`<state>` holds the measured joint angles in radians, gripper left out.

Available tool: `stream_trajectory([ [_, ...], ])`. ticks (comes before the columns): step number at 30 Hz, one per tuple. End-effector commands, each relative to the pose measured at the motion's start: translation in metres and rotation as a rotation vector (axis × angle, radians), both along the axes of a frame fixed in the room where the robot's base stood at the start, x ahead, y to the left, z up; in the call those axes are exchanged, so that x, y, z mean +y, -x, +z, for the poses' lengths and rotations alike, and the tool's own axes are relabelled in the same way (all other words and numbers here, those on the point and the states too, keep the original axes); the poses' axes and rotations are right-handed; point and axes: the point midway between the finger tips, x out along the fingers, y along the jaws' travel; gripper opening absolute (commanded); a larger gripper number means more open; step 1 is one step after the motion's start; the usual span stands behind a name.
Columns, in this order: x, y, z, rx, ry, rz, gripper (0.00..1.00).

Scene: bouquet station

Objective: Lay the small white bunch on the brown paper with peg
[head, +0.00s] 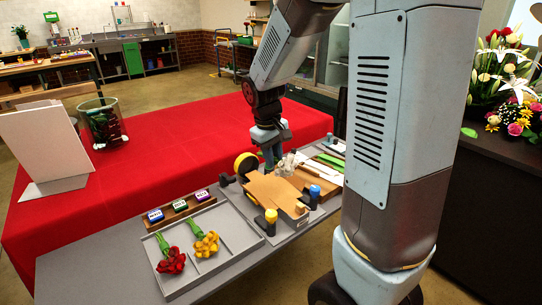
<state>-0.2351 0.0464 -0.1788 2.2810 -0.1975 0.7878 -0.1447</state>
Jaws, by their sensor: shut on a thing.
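My gripper (270,158) points down over the back of the brown paper (272,190). It is shut on the small white bunch (287,164), which shows as pale blooms to the right of the fingers with a bit of green at the fingers. The fingertips are small, and I cannot tell whether the bunch touches the paper. The brown paper lies on a grey board, its right end near a wooden block. A yellow-topped dark peg (271,216) stands at its front edge, and a blue-topped one (314,190) stands to its right.
A divided grey tray (228,262) at front left holds a red bunch (172,261) and a yellow bunch (206,244). Behind it is a wooden rack of small labelled blocks (180,208). A yellow roll (245,165) stands left of the gripper.

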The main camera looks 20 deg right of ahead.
Motion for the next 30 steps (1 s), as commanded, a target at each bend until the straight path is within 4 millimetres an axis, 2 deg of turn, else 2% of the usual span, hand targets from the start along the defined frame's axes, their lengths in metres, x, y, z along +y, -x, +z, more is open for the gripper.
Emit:
stream_trajectory([
  [11, 0.002, 0.000, -0.006, 0.001, 0.000, 0.005, 0.00],
  [30, 0.002, 0.000, -0.055, 0.002, 0.001, 0.004, 0.00],
])
